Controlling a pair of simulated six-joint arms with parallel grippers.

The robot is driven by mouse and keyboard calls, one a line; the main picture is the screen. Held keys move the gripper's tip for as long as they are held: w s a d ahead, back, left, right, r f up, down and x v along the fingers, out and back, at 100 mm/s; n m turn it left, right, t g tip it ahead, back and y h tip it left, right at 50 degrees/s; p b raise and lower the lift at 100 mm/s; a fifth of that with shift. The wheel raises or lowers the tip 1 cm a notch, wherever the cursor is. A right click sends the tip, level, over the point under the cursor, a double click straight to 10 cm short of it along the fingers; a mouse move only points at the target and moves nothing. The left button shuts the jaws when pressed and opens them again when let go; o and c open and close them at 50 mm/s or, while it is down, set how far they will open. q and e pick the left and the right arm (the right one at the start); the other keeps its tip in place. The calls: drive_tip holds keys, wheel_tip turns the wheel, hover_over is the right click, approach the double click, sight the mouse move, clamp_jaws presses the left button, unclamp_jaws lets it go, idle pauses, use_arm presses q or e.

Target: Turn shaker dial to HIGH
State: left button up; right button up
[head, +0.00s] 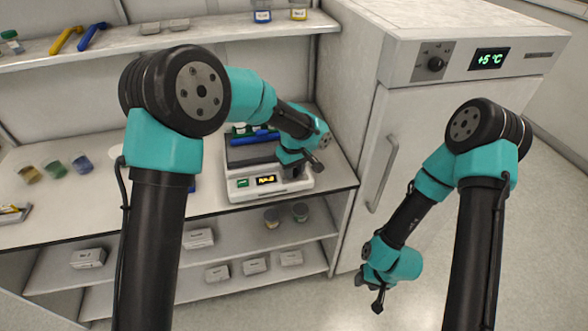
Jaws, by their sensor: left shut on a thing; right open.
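The shaker (236,194) is a white box with a dark top on the bench. Its front has a green button (242,183) and a small lit orange display (265,180), too small to read surely. My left gripper (296,171) is at the right end of the shaker's front, shut on the dial there. The gripper hides the dial, so its setting cannot be seen. My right gripper (369,293) is open and empty, low over the floor in front of the fridge.
A fridge (440,130) with a knob (436,64) and a +5 °C display (489,59) stands right of the bench. Several coloured cups stand on the bench's left. Small boxes and two jars are on the shelves below. A shelf (180,47) runs above.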

use_arm(q)
drive_tip(key=shift+m, duration=0.4)
drive_tip(key=m, duration=0.9)
drive_tip(key=shift+a+m, duration=0.1)
drive_tip(key=shift+m, duration=0.2)
idle(0.3)
drive_tip(key=o, duration=0.9)
